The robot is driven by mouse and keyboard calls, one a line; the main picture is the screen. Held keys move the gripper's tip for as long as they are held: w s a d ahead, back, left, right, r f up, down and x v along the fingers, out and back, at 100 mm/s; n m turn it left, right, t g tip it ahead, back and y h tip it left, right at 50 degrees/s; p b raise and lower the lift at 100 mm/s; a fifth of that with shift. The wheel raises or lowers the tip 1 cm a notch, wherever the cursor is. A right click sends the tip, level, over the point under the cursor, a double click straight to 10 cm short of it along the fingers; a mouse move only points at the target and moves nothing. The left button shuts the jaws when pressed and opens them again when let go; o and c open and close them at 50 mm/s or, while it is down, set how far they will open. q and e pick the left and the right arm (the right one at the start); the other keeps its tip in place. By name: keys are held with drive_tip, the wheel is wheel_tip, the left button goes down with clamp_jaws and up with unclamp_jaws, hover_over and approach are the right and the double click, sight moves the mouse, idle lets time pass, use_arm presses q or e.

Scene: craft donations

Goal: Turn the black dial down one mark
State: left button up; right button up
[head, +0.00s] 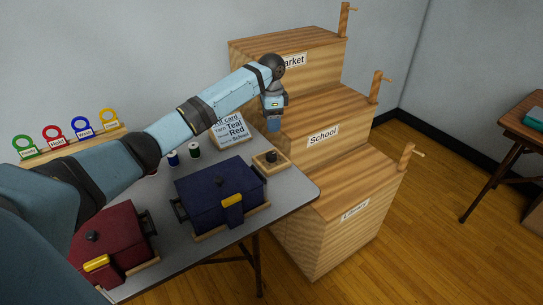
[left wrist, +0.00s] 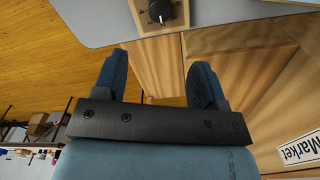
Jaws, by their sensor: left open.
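The black dial (head: 270,156) sits on a small wooden base (head: 261,164) at the far right corner of the grey table. It also shows at the top edge of the left wrist view (left wrist: 160,11), with a white pointer line and small marks around it. My left gripper (head: 274,125) points down, above and beyond the dial in the head view. In the left wrist view its two fingers (left wrist: 161,75) are apart with nothing between them, and the dial lies past the fingertips. Which mark the dial points at is too small to read. My right gripper is not in view.
A blue lidded box (head: 215,198) and a red lidded box (head: 115,240) stand on the table (head: 285,190). A card (head: 230,132) and thread spools (head: 194,151) are behind. Stepped wooden boxes labelled Market and School (head: 323,135) rise beside the table, close to my left gripper.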

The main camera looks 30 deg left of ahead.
sight(271, 154)
use_arm(q)
wheel_tip(271, 154, down, 14)
drive_tip(key=shift+r+b, duration=0.25)
drive_tip(key=shift+b, duration=0.85)
drive_tip(key=shift+r, duration=0.1)
drive_tip(key=c, duration=0.9)
